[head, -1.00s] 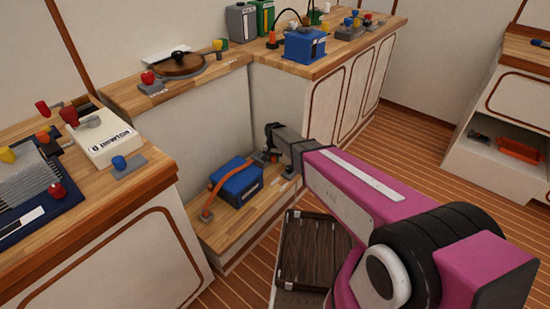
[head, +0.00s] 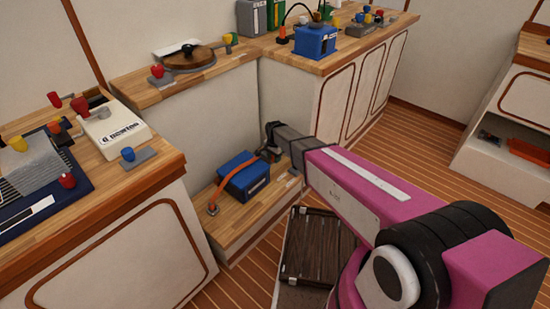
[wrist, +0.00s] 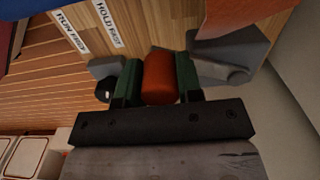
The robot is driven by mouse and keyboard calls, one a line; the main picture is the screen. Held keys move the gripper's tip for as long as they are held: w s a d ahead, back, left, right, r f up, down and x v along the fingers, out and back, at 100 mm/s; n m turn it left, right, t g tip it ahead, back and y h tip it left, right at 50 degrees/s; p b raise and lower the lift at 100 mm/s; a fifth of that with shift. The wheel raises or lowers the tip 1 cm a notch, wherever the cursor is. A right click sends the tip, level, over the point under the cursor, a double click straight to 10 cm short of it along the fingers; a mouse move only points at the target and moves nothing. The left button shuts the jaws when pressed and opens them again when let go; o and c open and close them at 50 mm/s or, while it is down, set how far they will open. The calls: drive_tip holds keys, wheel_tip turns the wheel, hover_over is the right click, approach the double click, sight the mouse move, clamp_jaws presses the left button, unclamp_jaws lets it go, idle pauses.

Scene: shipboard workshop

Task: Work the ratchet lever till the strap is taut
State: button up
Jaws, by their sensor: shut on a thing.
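The orange strap (head: 220,186) runs from an anchor on the low wooden ledge up over a blue box (head: 246,181) toward the ratchet. In the wrist view the strap (wrist: 240,14) shows at the top right, beside the grey ratchet body (wrist: 228,58). My gripper (wrist: 159,84) is shut on the orange-red lever handle (wrist: 160,76), which lies between its green fingers. In the head view my gripper (head: 271,146) is at the right end of the box, and hides most of the ratchet. I cannot tell how tight the strap is.
The low ledge (head: 226,232) has a wall behind it and counters at left and back right. A dark slatted crate (head: 318,247) stands on the floor before it, near my arm. Two labels, one reading "HOLD FAST" (wrist: 107,23), lie beside the ratchet.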

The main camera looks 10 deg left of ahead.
drive_tip(key=o, duration=0.9)
drive_tip(key=shift+o, duration=0.2)
wheel_tip(320, 180, up, 11)
drive_tip(key=shift+f, duration=0.1)
